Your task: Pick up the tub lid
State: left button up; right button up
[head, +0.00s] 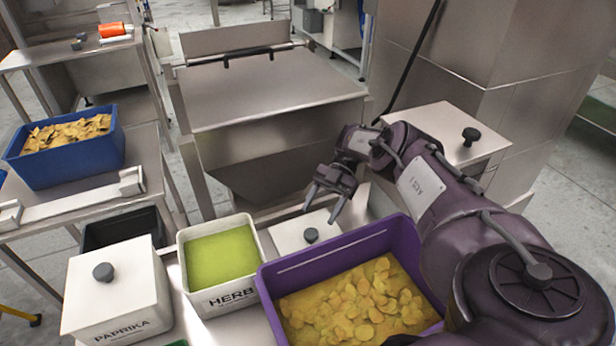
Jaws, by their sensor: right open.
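A white lid with a dark round knob (289,237) lies between the herb tub and the purple crate, partly hidden by the crate. A white paprika tub (124,305) at front left has a lid with a dark knob (103,271) on it. The white herb tub (222,301) is uncovered and shows green contents. Another pale square lid (432,117) with a black knob sits at the right, behind my right arm. My right gripper (321,212) is open and empty above the middle lid, fingers pointing down near its knob. My left gripper is out of view.
A purple crate (273,273) of yellow chips stands right of the herb tub. A blue crate (70,163) of chips sits on the left bench beside a metal bar (80,203). A black bin (124,229) stands behind the paprika tub. A steel hopper (270,90) is behind.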

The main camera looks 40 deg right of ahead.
aim_at(311, 233)
jog(key=shift+s+d+f, duration=0.1)
jog(key=shift+s+d, duration=0.1)
jog(key=shift+d, duration=0.2)
jog(key=shift+s+a+f, duration=0.3)
jog(key=shift+a, duration=0.3)
jog(key=shift+b+x, duration=0.45)
jog(key=shift+x, duration=2.6)
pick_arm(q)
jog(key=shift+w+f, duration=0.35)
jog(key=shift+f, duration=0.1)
pick_arm(e)
jog(key=shift+r, duration=0.2)
jog(key=c, duration=1.2)
jog(key=shift+o, duration=0.2)
jog(key=shift+r, duration=0.1)
